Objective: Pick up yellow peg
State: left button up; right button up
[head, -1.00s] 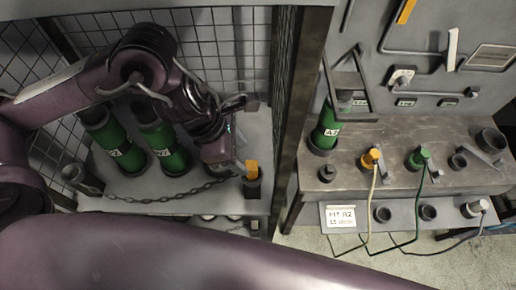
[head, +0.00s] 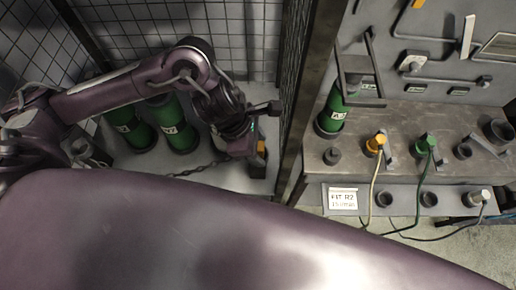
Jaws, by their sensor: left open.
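A yellow peg (head: 261,147) stands upright in a dark holder at the front right corner of the caged shelf. Only a small part of it shows beside my left gripper. My left gripper (head: 259,133) is open, right at the peg's upper left side. I cannot tell whether its fingers touch the peg or lie around it. My right gripper is out of view.
Green cylinders (head: 178,132) stand behind a chain (head: 200,166) on the shelf. A dark post (head: 298,100) divides it from the bench (head: 400,120), which holds a yellow plug (head: 375,144) and a green plug (head: 426,143) with cables. My arm covers the foreground.

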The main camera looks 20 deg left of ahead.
pick_arm(q)
jog(key=c, duration=1.1)
jog(key=shift+c, duration=0.2)
jog(key=shift+w+r, duration=0.1)
jog(key=shift+r, duration=0.05)
